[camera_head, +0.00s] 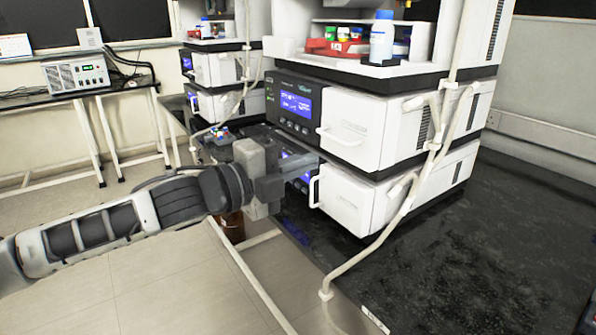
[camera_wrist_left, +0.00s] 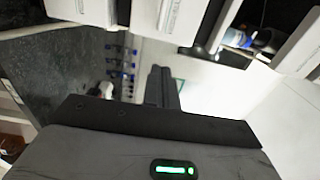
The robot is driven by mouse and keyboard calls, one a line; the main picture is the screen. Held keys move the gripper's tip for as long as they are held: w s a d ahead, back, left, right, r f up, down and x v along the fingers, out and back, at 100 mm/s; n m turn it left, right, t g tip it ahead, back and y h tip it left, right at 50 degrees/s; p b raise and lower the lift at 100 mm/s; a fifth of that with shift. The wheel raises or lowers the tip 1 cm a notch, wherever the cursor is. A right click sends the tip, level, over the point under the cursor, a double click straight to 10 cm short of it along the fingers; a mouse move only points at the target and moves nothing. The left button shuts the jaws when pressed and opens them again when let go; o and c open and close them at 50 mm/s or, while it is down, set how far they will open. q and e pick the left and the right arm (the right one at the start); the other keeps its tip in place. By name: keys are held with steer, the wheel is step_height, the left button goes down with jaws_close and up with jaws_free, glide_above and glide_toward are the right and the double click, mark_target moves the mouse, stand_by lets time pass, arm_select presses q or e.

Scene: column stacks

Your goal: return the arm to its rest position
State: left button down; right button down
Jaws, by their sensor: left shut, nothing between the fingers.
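My left arm (camera_head: 130,217) comes in from the left in the head view, stretched out toward the instrument stack. My left gripper (camera_head: 305,162) is at the front of the stack, beside the lower white unit (camera_head: 370,185) and below the upper unit's blue display (camera_head: 296,104). Its fingers are together and hold nothing. In the left wrist view the shut fingers (camera_wrist_left: 161,88) stand upright in the middle. I cannot tell whether they touch the stack. My right gripper is in neither view.
The upper white unit (camera_head: 375,125) has a handle at its front. Bottles and a red tray (camera_head: 335,47) stand on top. A pale tube (camera_head: 385,225) hangs down to the black bench (camera_head: 470,250), which is clear at right. A second stack (camera_head: 222,70) is behind.

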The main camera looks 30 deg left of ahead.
arm_select(q)
steer(key=shift+s+a, duration=0.1)
steer(key=shift+s, duration=0.25)
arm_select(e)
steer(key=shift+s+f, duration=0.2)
arm_select(q)
steer(key=s+d+f+n+g+y+p, duration=0.1)
steer(key=s+d+f+n, duration=0.1)
steer(key=f+n, duration=0.45)
steer(key=s+d+f+n+g+y+p, duration=0.1)
steer(key=s+d+f+n, duration=0.15)
steer(key=f, duration=0.65)
steer(key=s+d+f+n+g+y, duration=0.1)
steer(key=s+d+f+n, duration=0.1)
steer(key=s+f+n, duration=0.4)
steer(key=s+d+f+n+g+y+p, duration=0.1)
steer(key=s+d+f+n+g, duration=0.1)
steer(key=s+f+n, duration=0.4)
step_height(320, 180, down, 3)
steer(key=shift+s+d+f+y, duration=0.15)
steer(key=shift+s+d+y, duration=0.15)
steer(key=shift+s+d, duration=0.4)
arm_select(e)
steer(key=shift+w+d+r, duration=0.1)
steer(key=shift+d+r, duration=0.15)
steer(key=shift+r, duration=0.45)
